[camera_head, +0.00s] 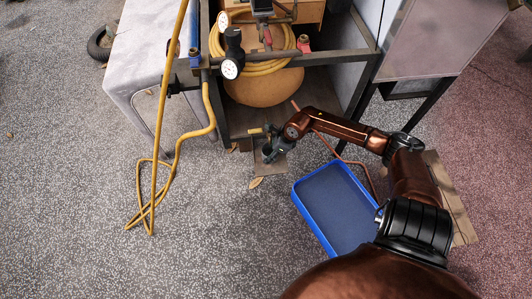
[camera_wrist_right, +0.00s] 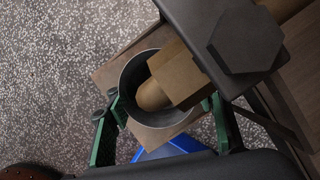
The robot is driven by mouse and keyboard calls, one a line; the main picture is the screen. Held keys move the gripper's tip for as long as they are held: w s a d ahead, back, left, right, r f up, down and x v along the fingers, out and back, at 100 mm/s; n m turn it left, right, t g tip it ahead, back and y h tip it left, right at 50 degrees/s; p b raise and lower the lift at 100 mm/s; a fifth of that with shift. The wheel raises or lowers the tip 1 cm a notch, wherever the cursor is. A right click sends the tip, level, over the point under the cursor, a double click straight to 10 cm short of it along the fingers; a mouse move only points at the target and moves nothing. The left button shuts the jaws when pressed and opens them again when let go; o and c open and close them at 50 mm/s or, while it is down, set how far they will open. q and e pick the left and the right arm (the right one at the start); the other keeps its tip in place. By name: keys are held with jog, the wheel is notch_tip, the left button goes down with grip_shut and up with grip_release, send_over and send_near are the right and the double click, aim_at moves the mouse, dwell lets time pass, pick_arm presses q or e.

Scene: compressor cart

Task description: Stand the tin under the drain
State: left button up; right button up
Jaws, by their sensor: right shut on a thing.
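The tin (camera_wrist_right: 133,73) is a grey, round, open-topped can, seen from above in the right wrist view. My right gripper (camera_wrist_right: 160,108) is shut on it, with green fingers on either side of its wall. The brass drain fitting (camera_wrist_right: 178,75) has a hexagonal body and a rounded end, and overlaps the tin's mouth in this view. The gap between them cannot be judged. In the head view my right gripper (camera_head: 270,148) is low at the front of the cart; the tin is hard to make out there. My left gripper is out of view.
A small board (camera_wrist_right: 108,76) lies below the tin. A blue tray (camera_head: 340,210) is on the floor to the right of the gripper. The cart frame (camera_head: 300,58) and tank (camera_head: 262,88) stand behind. A yellow hose (camera_head: 158,180) lies left; floor between is clear.

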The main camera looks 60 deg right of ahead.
jog(key=shift+f, duration=0.1)
jog(key=shift+f, duration=0.1)
jog(key=o, duration=1)
jog(key=shift+o, duration=0.2)
